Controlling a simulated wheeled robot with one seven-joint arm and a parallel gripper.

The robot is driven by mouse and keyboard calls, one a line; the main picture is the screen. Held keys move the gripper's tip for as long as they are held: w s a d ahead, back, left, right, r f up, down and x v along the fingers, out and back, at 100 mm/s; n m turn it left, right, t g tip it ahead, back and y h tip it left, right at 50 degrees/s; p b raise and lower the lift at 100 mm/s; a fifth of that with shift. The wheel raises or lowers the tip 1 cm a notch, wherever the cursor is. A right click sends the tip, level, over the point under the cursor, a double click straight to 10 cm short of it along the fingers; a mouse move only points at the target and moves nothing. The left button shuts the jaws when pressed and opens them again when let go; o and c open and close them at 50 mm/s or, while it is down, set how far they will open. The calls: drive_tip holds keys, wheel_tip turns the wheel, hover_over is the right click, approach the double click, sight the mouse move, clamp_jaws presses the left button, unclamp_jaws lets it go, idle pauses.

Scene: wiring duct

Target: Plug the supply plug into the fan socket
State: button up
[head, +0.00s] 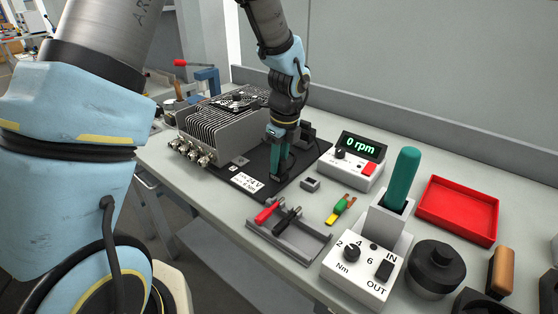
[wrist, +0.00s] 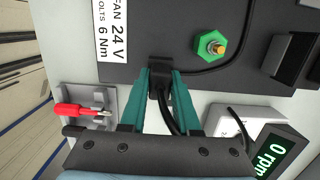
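My gripper (head: 280,172) points down at the front part of the black plate (head: 228,170), just right of the white 24 V label (head: 246,182). In the wrist view its teal fingers (wrist: 162,80) close on a small black plug (wrist: 160,84), with a black cable running back between them. The dark fan socket (wrist: 159,63) lies at the fingertips, at the plate's edge beside the label. Plug and socket are both black and overlap in view, so I cannot tell how deep the plug sits. In the head view the fingers hide both.
A finned metal housing (head: 225,125) stands behind the plate. The meter (head: 358,160) reads 0 rpm. A grey tray (head: 290,240) holds red and black probes. A torque driver stand (head: 365,265), black knob (head: 436,268) and red tray (head: 458,210) stand to the right.

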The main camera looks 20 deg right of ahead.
sight(282, 161)
drive_tip(key=o, duration=0.5)
drive_tip(key=shift+r, duration=0.1)
drive_tip(key=r, duration=0.3)
drive_tip(key=r+b, duration=0.1)
drive_tip(key=r, duration=0.3)
drive_tip(key=s+r, duration=0.1)
drive_tip(key=r, duration=0.2)
drive_tip(key=shift+s+d+r+b, duration=0.1)
drive_tip(key=shift+d+r+b, duration=0.2)
drive_tip(key=shift+b, duration=0.05)
